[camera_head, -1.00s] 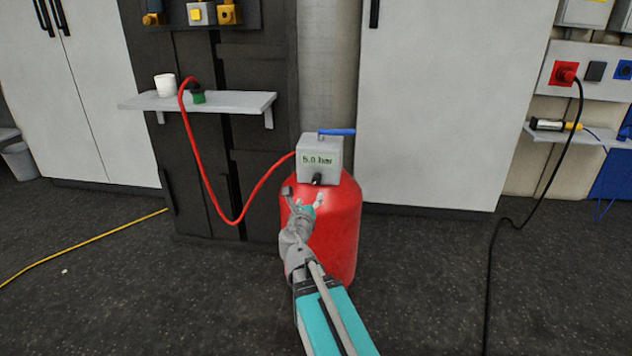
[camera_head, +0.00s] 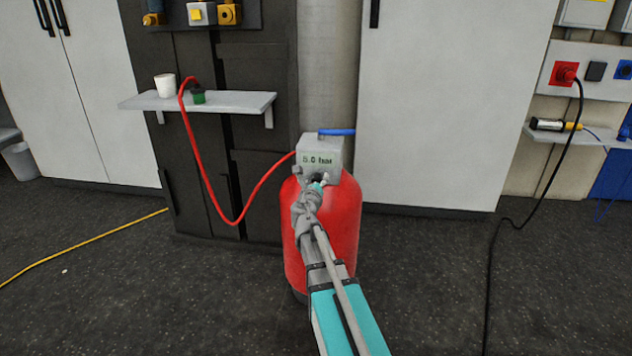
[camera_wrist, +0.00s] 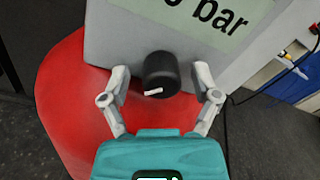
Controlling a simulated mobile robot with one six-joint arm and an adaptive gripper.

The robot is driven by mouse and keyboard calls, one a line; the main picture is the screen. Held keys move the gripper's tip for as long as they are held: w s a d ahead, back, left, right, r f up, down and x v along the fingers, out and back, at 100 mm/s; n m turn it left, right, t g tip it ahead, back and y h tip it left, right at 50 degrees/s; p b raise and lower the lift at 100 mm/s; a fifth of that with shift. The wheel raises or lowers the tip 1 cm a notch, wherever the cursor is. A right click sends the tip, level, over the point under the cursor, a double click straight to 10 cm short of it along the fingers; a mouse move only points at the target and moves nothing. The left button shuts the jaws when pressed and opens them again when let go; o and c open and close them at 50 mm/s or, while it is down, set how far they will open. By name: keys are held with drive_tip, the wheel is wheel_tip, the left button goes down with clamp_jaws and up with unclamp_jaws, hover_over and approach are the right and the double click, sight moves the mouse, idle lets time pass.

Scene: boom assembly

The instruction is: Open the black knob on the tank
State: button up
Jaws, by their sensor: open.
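The red tank (camera_head: 347,222) stands on the floor with a grey box (camera_head: 331,150) on top, whose display reads 5.0 bar. The black knob (camera_wrist: 160,74) sticks out of the box's front face, below the display, and has a white mark near its lower edge. In the head view my gripper (camera_head: 315,182) is in front of the box and mostly hides the knob. In the wrist view my gripper (camera_wrist: 162,86) is open, with one finger on each side of the knob and a gap to it on both sides.
A blue lever (camera_head: 337,132) sits on top of the box. A red hose (camera_head: 240,218) runs from the box's left to a grey shelf (camera_head: 240,102) with a white cup (camera_head: 165,85). A white cabinet (camera_head: 450,100) stands behind on the right.

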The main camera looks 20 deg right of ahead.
drive_tip(key=c, duration=1)
drive_tip(key=shift+a, duration=0.15)
clamp_jaws()
